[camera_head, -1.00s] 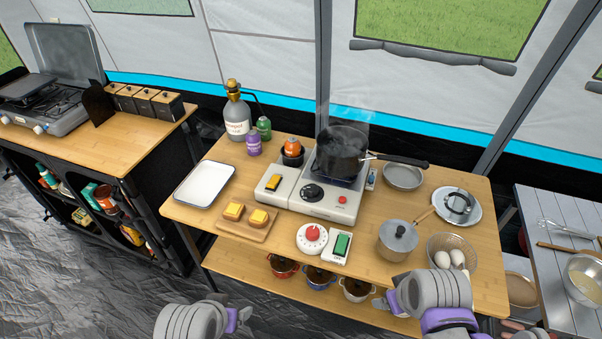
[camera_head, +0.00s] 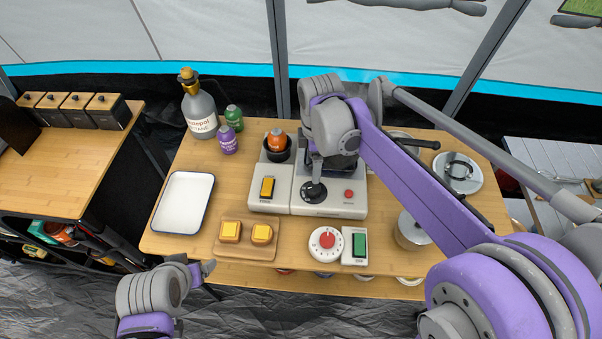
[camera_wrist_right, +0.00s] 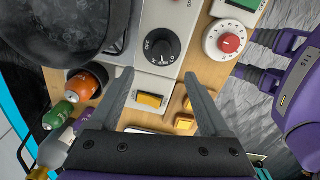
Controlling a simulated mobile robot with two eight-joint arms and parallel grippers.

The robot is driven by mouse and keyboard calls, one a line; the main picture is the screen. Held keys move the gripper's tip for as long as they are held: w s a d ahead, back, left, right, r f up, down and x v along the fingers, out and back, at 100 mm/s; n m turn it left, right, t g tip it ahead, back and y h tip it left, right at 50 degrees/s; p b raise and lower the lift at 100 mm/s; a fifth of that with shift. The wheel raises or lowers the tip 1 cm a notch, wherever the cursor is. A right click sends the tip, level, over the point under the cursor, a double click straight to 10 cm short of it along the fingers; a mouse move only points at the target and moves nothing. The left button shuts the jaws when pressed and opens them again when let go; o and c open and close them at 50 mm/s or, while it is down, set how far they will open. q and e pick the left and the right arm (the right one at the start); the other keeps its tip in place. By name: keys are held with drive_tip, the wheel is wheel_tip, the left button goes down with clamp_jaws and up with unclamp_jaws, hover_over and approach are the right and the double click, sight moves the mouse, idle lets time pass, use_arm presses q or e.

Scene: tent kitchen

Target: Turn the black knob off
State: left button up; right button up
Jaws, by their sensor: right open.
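The black knob (camera_head: 312,194) is on the front of the grey-white stove (camera_head: 345,207), between a yellow switch and a small red button. In the right wrist view, the knob (camera_wrist_right: 161,46) lies just ahead of the fingertips, with an "OFF" label beside it. My right gripper (camera_wrist_right: 160,74) is open and empty, its fingers spread over the stove front. In the head view it (camera_head: 317,172) reaches down by the knob, partly hidden by my wrist. A dark pot (camera_wrist_right: 62,30) sits on the burner.
A red-dial timer (camera_head: 326,243) and a green switch (camera_head: 359,245) lie in front of the stove. A board with toast (camera_head: 247,238) and a white tray (camera_head: 184,201) are to the left. A lidded pot (camera_head: 412,232) is right.

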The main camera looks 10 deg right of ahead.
sight(314, 187)
use_arm(q)
drive_tip(key=shift+s+d+f+b, duration=0.15)
drive_tip(key=shift+s+f+b, duration=0.15)
drive_tip(key=shift+s+f, duration=0.1)
use_arm(e)
wheel_tip(314, 187, down, 11)
drive_tip(key=shift+w+d+r, duration=0.1)
drive_tip(key=shift+d+r, duration=0.05)
clamp_jaws()
